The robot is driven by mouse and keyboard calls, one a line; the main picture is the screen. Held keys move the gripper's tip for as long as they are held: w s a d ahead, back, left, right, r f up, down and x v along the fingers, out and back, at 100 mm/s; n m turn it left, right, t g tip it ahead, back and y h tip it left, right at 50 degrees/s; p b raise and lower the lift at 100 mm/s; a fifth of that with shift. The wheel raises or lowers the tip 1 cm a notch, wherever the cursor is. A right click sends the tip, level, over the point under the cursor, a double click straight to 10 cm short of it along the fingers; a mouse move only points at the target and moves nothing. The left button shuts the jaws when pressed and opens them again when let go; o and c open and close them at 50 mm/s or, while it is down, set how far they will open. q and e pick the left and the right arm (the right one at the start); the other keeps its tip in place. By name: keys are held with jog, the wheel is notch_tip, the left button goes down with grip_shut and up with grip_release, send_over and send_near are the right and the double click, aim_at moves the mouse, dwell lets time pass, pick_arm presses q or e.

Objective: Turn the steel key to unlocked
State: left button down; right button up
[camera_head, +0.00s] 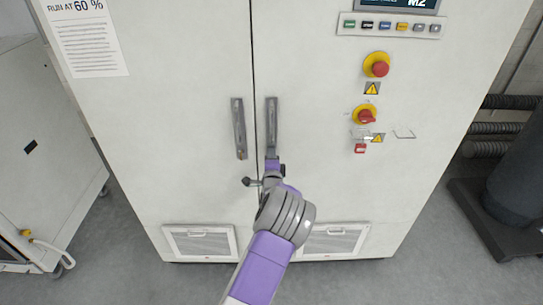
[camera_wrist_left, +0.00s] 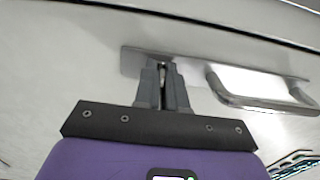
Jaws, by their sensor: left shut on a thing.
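My left gripper (camera_head: 272,161) is at the lower end of the right door handle (camera_head: 271,125) on the white cabinet. In the left wrist view the gripper (camera_wrist_left: 162,78) has its two grey fingers close together at the end of the handle's steel plate (camera_wrist_left: 132,62). A small bright piece of the steel key (camera_wrist_left: 162,67) shows between the fingertips, and the fingers are shut on it. The rest of the key and its keyhole are hidden, so the key's angle cannot be told. The key is hidden in the head view. My right gripper is not in view.
The left door handle (camera_head: 239,128) is beside the door seam. Red stop button (camera_head: 380,69), red rotary switch (camera_head: 366,116) and a red padlock (camera_head: 360,148) are on the right door. Vents are low on both doors. A white cart (camera_head: 45,150) stands left.

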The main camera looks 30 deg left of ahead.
pick_arm(q)
jog(key=c, duration=1.3)
grip_release()
jog(key=shift+s, duration=0.1)
jog(key=v, duration=0.7)
jog(key=shift+s, duration=0.2)
jog(key=shift+d, duration=0.1)
jog(key=s+d+f+n+g+h, duration=0.35)
jog(key=s+f, duration=0.35)
jog(key=f, duration=0.6)
jog(key=s+d+f+n+g+h, duration=0.35)
jog(key=s+d+f, duration=0.2)
jog(key=f, duration=0.65)
jog(key=s+d+f+n+g+h, duration=0.2)
jog(key=s+d+n+g+h, duration=0.1)
jog(key=s+d, duration=0.5)
jog(key=s+d+f+n+g+h, duration=0.3)
jog(key=s+d, duration=0.6)
jog(key=s, duration=0.3)
jog(key=shift+d+f+n+g+h, duration=0.15)
jog(key=shift+d+n+g+h, duration=0.2)
jog(key=shift+n+g, duration=0.5)
